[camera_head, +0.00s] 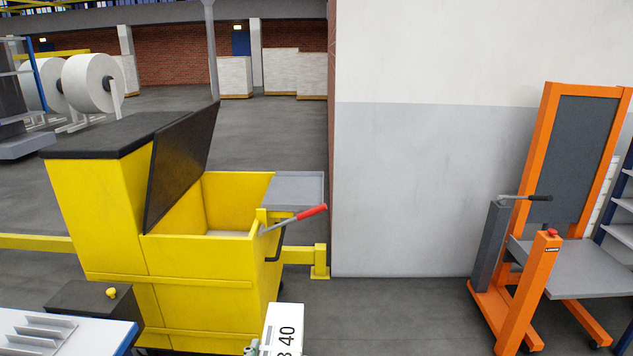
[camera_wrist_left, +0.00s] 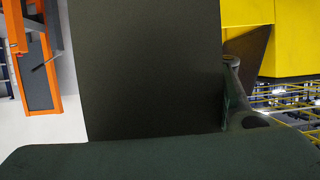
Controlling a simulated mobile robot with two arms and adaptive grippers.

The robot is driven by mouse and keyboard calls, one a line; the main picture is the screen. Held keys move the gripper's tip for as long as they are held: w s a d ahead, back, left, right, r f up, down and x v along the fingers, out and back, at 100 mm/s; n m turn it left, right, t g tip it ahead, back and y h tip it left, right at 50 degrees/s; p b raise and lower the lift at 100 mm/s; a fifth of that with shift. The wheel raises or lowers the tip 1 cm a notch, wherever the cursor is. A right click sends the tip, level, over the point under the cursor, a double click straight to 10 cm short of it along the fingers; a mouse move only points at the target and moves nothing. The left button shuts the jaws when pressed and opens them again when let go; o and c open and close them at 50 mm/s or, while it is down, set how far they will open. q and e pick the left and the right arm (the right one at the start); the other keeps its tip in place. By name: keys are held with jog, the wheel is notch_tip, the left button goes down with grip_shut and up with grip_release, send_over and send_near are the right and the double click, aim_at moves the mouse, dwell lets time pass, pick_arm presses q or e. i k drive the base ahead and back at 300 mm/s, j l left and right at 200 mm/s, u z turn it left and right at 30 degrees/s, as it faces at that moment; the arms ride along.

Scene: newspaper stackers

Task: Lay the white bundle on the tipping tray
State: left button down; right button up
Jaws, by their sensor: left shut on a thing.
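The white bundle (camera_head: 284,331) shows at the bottom edge of the head view, with black printed digits on its face; its lower part is cut off. A small part of my left gripper (camera_head: 252,348) shows at its left side, shut on it. In the left wrist view a large dark surface fills the middle beside a gripper finger (camera_wrist_left: 235,95); I cannot tell for certain that it is the bundle's shaded side. The grey tipping tray (camera_head: 298,190) is at the right rim of a yellow bin, beyond the bundle and apart from it. It looks empty.
The yellow bin (camera_head: 200,255) has a raised black lid (camera_head: 182,165) and a red-handled lever (camera_head: 295,219) by the tray. An orange lift stand (camera_head: 522,290) is at the right. A white-topped table (camera_head: 80,335) is at lower left. Floor between bin and stand is clear.

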aim_at(295, 193)
jog(key=i+j, duration=0.1)
jog(key=i, duration=0.6)
jog(key=i+j+z, duration=0.1)
jog(key=i, duration=0.55)
